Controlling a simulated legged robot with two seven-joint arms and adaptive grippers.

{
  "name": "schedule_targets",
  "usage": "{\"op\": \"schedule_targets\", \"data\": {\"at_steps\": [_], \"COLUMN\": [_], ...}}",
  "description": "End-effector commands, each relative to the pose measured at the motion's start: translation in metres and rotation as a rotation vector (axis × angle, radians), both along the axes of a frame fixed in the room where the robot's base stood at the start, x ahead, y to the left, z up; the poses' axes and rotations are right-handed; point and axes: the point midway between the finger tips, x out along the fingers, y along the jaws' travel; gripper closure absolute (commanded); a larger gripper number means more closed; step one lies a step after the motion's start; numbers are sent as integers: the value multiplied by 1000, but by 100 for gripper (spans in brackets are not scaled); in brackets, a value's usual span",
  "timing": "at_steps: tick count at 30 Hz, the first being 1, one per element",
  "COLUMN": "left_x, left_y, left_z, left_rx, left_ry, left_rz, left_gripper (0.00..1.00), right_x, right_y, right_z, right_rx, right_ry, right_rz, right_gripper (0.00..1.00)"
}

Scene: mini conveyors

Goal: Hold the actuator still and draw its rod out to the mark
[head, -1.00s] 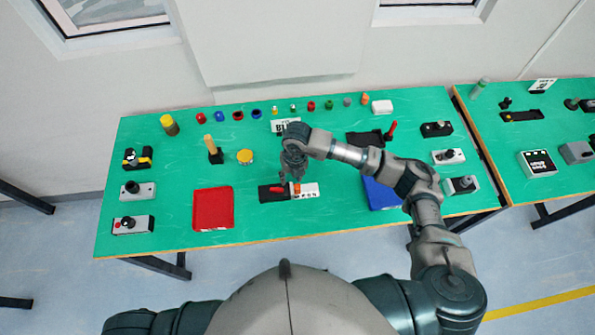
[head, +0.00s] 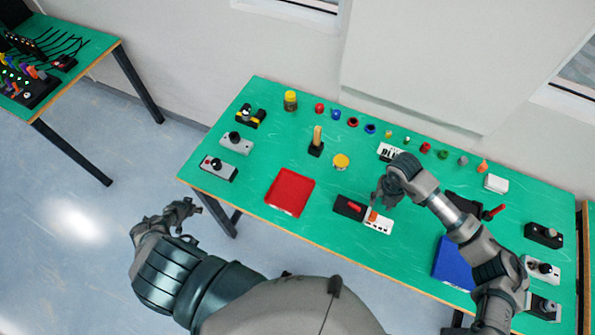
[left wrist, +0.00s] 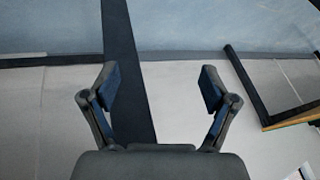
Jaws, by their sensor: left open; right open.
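The device that I take for the actuator lies near the table's front edge in the head view. Rod and mark are too small to make out. My right gripper (head: 383,197) is open just above the orange piece; I cannot tell whether they touch.
A red tray (head: 290,193) lies left of the actuator and a blue tray (head: 452,262) right of it. Control boxes (head: 218,168) stand at the left end. Small coloured parts line the back. The green table (head: 330,240) is clear between the trays' front edges and its rim.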

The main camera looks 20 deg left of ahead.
Motion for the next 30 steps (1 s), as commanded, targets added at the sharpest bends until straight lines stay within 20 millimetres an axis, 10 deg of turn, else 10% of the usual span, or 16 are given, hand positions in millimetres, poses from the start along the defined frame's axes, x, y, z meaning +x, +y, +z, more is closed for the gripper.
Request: {"op": "schedule_targets", "data": {"at_steps": [6, 11, 17, 25, 30], "left_x": [34, 77, 185, 282, 311], "left_y": [112, 165, 95, 24, -83], "left_z": [96, 175, 225, 356, 348], "left_rx": [82, 133, 108, 265, 198], "left_ry": [-117, -200, -60, 129, 211], "left_rz": [141, 167, -142, -542, -728], "left_gripper": [15, 15, 15, 15, 15], "right_x": [0, 0, 0, -1, -1], "right_y": [-1, -1, -1, -2, -1], "right_z": [0, 0, 0, 0, 0], "right_rx": [1, 1, 2, 2, 1], "right_ry": [0, 0, 0, -1, -1], "right_rz": [0, 0, 0, 0, 0], "right_gripper": [58, 58, 58, 58, 58]}}
